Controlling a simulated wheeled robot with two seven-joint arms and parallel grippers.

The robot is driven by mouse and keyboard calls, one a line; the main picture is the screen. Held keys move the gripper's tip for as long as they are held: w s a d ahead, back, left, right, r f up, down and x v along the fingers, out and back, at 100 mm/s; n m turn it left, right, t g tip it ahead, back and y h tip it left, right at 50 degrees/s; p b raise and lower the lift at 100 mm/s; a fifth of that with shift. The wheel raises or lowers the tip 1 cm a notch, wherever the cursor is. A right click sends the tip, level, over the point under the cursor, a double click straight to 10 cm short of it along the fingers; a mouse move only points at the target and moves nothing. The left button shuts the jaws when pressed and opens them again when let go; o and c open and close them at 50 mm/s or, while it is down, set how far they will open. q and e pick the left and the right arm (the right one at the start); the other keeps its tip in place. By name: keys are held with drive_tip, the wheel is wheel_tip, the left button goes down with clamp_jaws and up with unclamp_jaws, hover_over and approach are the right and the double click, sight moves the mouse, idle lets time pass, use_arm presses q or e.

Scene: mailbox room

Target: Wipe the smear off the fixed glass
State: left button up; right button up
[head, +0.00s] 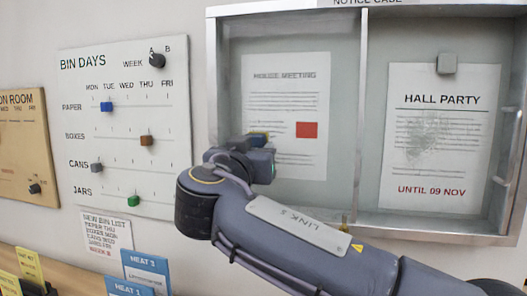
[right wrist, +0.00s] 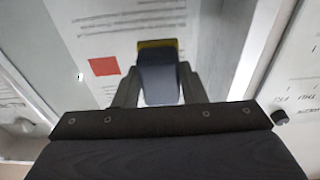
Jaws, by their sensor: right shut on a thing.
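The notice case (head: 364,120) hangs on the wall with a left and a right section. A grey, speckled smear (head: 427,135) shows over the hall party poster (head: 440,180) in the right section. My right gripper (head: 258,142) is at the left section, left of the meeting notice's red square. It is shut on a dark blue block with a yellow edge (right wrist: 160,72), seen between the fingers in the right wrist view. The yellow edge faces the case; I cannot tell whether it touches the glass. My left gripper is not in view.
A grey square piece (head: 446,63) sits above the poster, and a handle (head: 510,148) is at the case's right edge. The bin days board (head: 125,120) with sliders hangs left. Blue and yellow cards (head: 146,270) stand low left.

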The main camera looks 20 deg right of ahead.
drive_tip(key=shift+w+a, duration=0.55)
drive_tip(key=shift+a, duration=0.05)
drive_tip(key=shift+s, duration=0.1)
drive_tip(key=shift+s+a+f, duration=0.1)
drive_tip(key=shift+a+f, duration=0.05)
drive_tip(key=shift+r+b+v, duration=0.15)
drive_tip(key=shift+b+v, duration=0.45)
drive_tip(key=shift+v, duration=0.75)
drive_tip(key=shift+r+b+v, duration=0.15)
drive_tip(key=shift+b+v, duration=0.45)
drive_tip(key=shift+v, duration=0.7)
drive_tip(key=shift+r, duration=0.15)
drive_tip(key=v, duration=0.3)
drive_tip(key=shift+s+r+b, duration=0.1)
drive_tip(key=shift+r+b, duration=0.05)
drive_tip(key=shift+b, duration=0.2)
